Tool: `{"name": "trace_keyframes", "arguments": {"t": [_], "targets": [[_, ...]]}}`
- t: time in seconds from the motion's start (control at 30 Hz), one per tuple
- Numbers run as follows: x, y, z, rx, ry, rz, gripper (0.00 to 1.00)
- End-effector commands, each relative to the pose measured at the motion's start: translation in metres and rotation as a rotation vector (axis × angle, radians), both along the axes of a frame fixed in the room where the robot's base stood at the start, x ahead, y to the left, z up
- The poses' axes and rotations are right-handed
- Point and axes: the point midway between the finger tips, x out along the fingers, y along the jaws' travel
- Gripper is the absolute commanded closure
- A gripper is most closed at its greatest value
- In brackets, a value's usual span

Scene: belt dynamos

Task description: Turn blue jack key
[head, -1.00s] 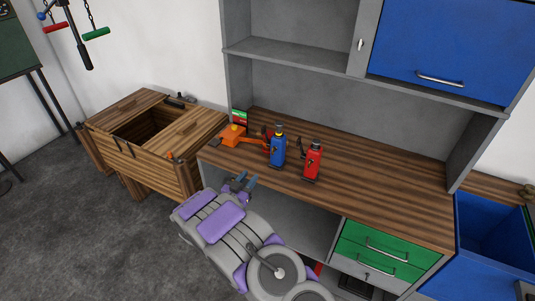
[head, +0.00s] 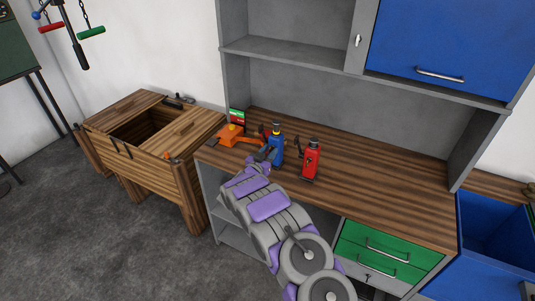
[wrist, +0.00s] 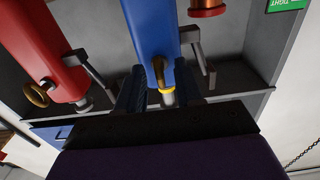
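The blue jack (head: 277,148) stands upright on the wooden worktop, left of the red jack (head: 311,160). I cannot tell for sure which part is the key. My gripper (head: 266,156) is at the blue jack's near left side in the head view. In the wrist view my gripper (wrist: 160,95) has its fingers apart on either side of the jack's collar end; contact is unclear.
The red jack (wrist: 50,50) is close on the left in the wrist view. An orange tool (head: 232,136) lies on the worktop (head: 390,188) behind left. A shelf overhangs the back. The worktop's right side is clear. A wooden chest (head: 150,135) stands left.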

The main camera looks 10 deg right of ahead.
Motion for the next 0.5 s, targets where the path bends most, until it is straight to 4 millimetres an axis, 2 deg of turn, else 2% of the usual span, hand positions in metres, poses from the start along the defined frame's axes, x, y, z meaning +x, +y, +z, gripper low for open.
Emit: {"name": "trace_keyframes", "arguments": {"t": [0.3,0.5], "targets": [[0.0013,0.0043,-0.0006,-0.006,0.002,0.001,0.65],[0.0012,0.0039,-0.0006,-0.005,0.001,0.001,0.84]]}}
